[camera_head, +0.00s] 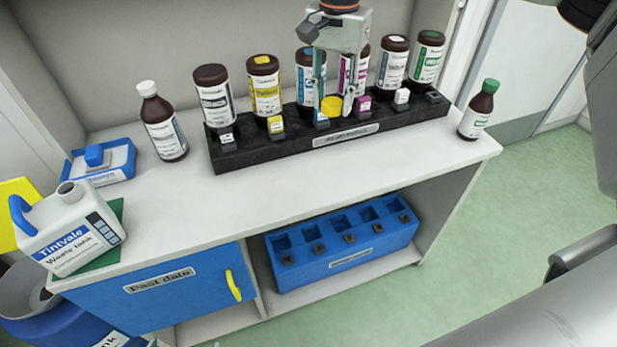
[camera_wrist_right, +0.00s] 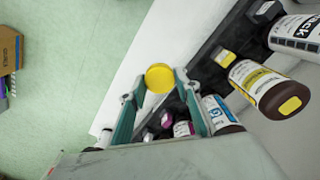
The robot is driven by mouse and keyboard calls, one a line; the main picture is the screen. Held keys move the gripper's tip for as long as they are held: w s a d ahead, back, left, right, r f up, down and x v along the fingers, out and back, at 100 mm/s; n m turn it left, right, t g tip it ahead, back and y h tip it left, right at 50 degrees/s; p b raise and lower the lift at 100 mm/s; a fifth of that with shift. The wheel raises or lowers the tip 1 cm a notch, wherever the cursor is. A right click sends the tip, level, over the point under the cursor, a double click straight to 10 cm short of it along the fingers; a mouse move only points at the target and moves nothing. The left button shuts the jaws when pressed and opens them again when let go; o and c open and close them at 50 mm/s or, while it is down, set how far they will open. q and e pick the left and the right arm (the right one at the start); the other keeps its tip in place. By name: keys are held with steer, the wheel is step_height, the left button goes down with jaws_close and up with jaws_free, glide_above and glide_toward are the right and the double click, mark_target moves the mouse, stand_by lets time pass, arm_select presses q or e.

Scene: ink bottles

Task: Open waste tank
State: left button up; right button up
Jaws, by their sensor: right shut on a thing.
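The white waste tank (camera_head: 72,235) stands upright at the left end of the counter, on a green mat (camera_head: 105,258). It has a blue handle (camera_head: 20,214) and a "Tintvale Waste tank" label. Its neck (camera_head: 68,189) shows no cap and looks open. My right gripper (camera_head: 333,107) is above the black bottle rack, well to the right of the tank. It is shut on a round yellow cap (camera_head: 332,106). In the right wrist view the yellow cap (camera_wrist_right: 159,78) sits between the fingertips. My left gripper is not in view.
The black rack (camera_head: 262,158) holds several brown ink bottles with small coloured blocks in front. A white-capped bottle (camera_head: 163,125) and a green-capped bottle (camera_head: 478,112) stand at its ends. A blue tray (camera_head: 113,175) lies behind the tank. The counter's front strip is clear.

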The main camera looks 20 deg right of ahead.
steer(key=shift+a+f, duration=0.1)
steer(key=shift+f, duration=0.25)
steer(key=b, duration=0.2)
glide_above(327, 175)
step_height(327, 175, down, 15)
steer(key=shift+r, duration=0.1)
step_height(327, 175, down, 4)
steer(key=shift+r, duration=0.25)
steer(key=shift+f+b, duration=0.3)
steer(key=shift+f, duration=0.05)
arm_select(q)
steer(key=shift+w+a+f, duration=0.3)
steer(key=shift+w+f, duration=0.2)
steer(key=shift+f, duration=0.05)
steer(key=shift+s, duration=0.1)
arm_select(e)
steer(key=o, duration=1.2)
steer(key=shift+f, duration=0.1)
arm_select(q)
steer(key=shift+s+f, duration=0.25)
arm_select(e)
steer(key=shift+o, duration=0.2)
